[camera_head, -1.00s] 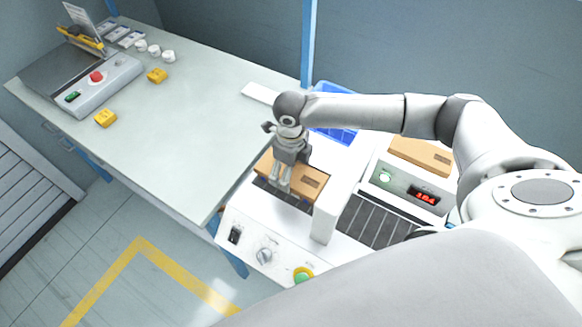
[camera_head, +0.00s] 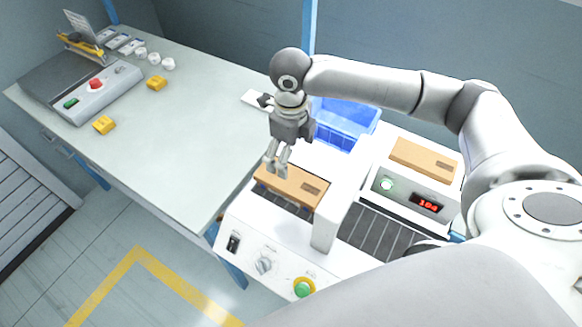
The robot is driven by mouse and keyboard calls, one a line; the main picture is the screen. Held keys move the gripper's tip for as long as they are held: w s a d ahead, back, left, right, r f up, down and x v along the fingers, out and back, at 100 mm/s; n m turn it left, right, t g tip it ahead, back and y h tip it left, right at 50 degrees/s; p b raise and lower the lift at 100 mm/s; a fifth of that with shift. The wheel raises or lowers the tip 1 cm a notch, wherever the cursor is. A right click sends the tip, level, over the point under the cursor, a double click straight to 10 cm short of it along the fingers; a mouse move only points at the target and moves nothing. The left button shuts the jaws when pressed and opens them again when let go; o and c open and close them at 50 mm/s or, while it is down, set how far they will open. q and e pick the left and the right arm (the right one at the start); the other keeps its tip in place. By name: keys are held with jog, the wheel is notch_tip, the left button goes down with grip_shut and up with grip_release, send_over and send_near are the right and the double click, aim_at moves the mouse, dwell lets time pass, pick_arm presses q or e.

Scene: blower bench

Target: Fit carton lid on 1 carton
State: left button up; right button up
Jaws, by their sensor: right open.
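A brown cardboard carton (camera_head: 300,188) with a dark printed mark sits on the rollers of the white machine, left of its upright housing. Its top looks flat; I cannot tell whether a separate lid is on it. My right gripper (camera_head: 277,168) points down just above the carton's left back part, open, with no thing seen between its fingers. A second brown carton or lid (camera_head: 424,158) lies on the device with the red display at the right. My left gripper is not in view.
A blue bin (camera_head: 345,122) stands behind the machine. The machine's front has a green button (camera_head: 304,287) and a knob. The pale bench (camera_head: 180,150) at left holds yellow blocks (camera_head: 104,125), white round pieces and a sealer-like device (camera_head: 96,88); its middle is clear.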

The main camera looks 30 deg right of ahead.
jog(key=shift+r, duration=1.4)
